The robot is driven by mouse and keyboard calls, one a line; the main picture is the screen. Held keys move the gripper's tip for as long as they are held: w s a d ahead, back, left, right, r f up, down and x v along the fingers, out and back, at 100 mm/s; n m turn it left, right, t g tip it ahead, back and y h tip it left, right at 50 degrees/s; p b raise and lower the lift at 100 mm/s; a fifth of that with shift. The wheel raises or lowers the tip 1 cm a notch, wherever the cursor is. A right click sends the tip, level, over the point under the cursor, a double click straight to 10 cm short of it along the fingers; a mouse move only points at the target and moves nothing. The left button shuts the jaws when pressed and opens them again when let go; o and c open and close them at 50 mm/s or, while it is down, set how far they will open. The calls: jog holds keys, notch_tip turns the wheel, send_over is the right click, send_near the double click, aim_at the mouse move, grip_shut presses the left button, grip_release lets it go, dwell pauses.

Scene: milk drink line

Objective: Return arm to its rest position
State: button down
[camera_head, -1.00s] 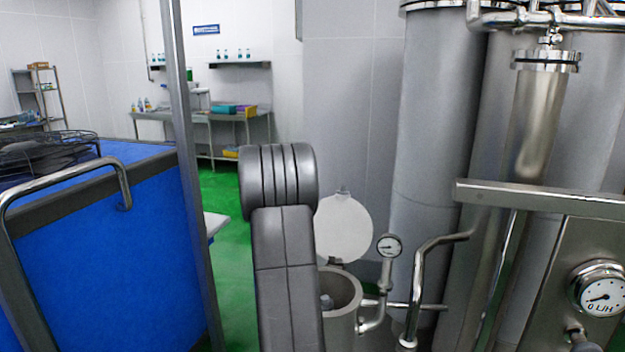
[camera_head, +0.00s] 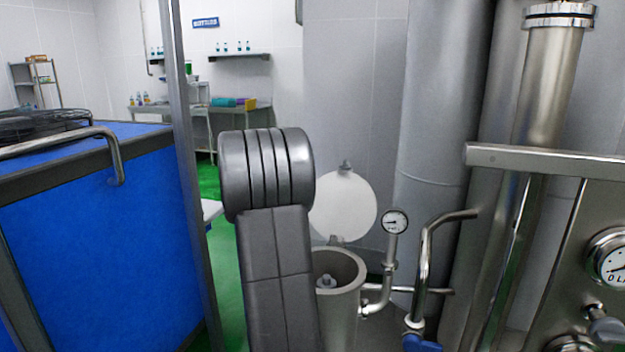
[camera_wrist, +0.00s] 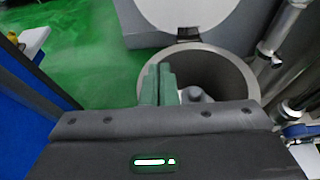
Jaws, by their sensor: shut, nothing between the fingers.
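My gripper (camera_wrist: 157,84) shows in the wrist view, its two green fingers together with nothing between them. In that view it overlaps the near-left rim of an open round metal vessel (camera_wrist: 240,80); I cannot tell its height above the rim. A grey fitting stands inside the vessel. In the head view my arm rises in the middle and hides my gripper. The vessel (camera_head: 345,300) stands just right of my arm there, with its round white lid (camera_head: 343,205) swung up behind it.
A pressure gauge (camera_head: 395,222) on a pipe stands right of the vessel. Large steel tanks (camera_head: 440,110) and a panel with dials fill the right. A blue-sided unit (camera_head: 100,240) with a metal post (camera_head: 184,130) is close on the left. Green floor shows between.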

jog(key=shift+s+a+f+t+b, duration=0.1)
jog(key=shift+s+f+t+b, duration=0.1)
jog(key=shift+f+b, duration=0.4)
jog(key=shift+s+a+f+t+b, duration=0.1)
jog(key=shift+s+f+b, duration=0.1)
jog(key=shift+f+b, duration=0.35)
jog(key=shift+r, duration=0.15)
jog(key=shift+d+r, duration=0.1)
